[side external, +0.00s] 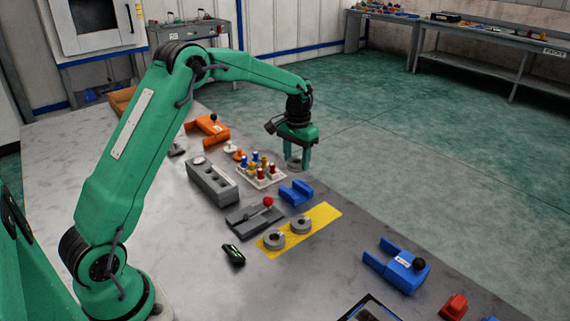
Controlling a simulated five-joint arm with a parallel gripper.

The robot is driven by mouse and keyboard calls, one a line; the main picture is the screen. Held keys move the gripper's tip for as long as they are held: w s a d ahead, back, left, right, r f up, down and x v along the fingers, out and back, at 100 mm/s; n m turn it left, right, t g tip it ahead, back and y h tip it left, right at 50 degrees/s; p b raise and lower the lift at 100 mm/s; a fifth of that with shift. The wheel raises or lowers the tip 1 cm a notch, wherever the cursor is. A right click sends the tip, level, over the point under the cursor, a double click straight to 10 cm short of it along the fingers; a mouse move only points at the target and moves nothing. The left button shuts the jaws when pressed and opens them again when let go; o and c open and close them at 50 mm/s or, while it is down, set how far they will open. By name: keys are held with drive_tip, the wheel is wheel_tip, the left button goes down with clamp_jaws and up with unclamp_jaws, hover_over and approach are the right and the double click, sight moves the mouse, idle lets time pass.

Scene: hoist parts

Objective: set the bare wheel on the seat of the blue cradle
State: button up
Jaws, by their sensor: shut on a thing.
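My gripper (297,161) is shut on a grey round wheel (294,164), held between its two green fingers. The fingers hide part of the wheel. The gripper points down near the far right edge of the table, just behind a small blue cradle (297,193) in this view. The cradle has raised ends with a dip between them, and its seat looks empty. The wheel appears apart from the cradle. Two more grey wheels with centre holes, a nearer one (273,240) and a farther one (300,224), lie on a yellow mat (325,213).
A white tray (277,179) of coloured pegs and a grey block with holes (212,182) stand left of the cradle. A dark fixture with a red knob (255,216) is nearer.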

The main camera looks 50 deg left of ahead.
drive_tip(key=shift+f, duration=0.15)
drive_tip(key=shift+f, duration=3.3)
drive_tip(key=shift+s+f, duration=0.1)
drive_tip(key=shift+f, duration=0.4)
idle(0.5)
drive_tip(key=o, duration=1.4)
drive_tip(key=shift+r, duration=0.1)
drive_tip(key=shift+r, duration=3.6)
